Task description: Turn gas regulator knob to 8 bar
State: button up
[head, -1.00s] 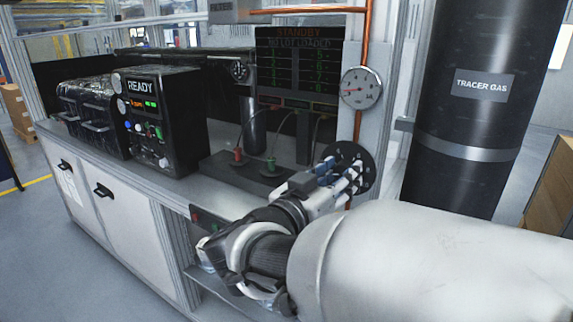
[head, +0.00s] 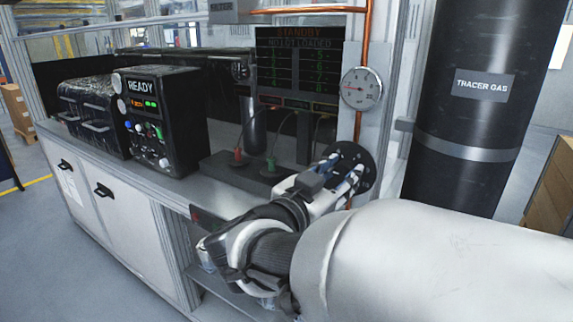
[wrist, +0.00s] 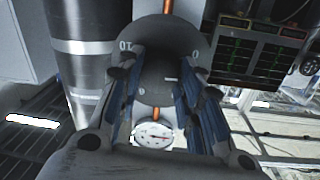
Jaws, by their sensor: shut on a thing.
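The gas regulator's dark round scale plate (head: 367,172) is mounted on the bench's right post, below a pressure gauge (head: 361,89) on the copper pipe. My gripper (head: 347,171) reaches it from the front and is shut on the regulator knob, which its fingers mostly hide in the head view. In the wrist view the knob (wrist: 166,92) sits between the two blue-padded fingers, with a short pale mark on it. The scale plate (wrist: 163,46) shows figures around its rim; the knob's exact reading is unclear. The gauge's red needle points left and slightly up.
A black tracer gas cylinder (head: 466,110) stands right of the post. On the bench are a black READY unit (head: 165,120) and a base with cables (head: 238,172). A dark STANDBY screen (head: 297,68) hangs behind.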

jog(key=m+b, duration=0.1)
jog(key=m, duration=0.3)
jog(key=m+b, duration=0.1)
jog(key=m, duration=0.3)
jog(key=shift+y, duration=0.3)
jog(key=m+b, duration=0.2)
jog(key=m, duration=0.2)
jog(key=shift+s+d+b, duration=0.1)
jog(key=shift+b, duration=0.2)
jog(key=m+y, duration=0.1)
jog(key=m, duration=0.2)
jog(key=shift+m, duration=0.3)
jog(key=m, duration=0.4)
jog(key=shift+d+t+b, duration=0.1)
jog(key=shift+t+b, duration=0.2)
jog(key=m, duration=0.3)
jog(key=shift+m, duration=0.3)
jog(key=m, duration=0.4)
jog(key=shift+t, duration=0.4)
jog(key=shift+m, duration=2)
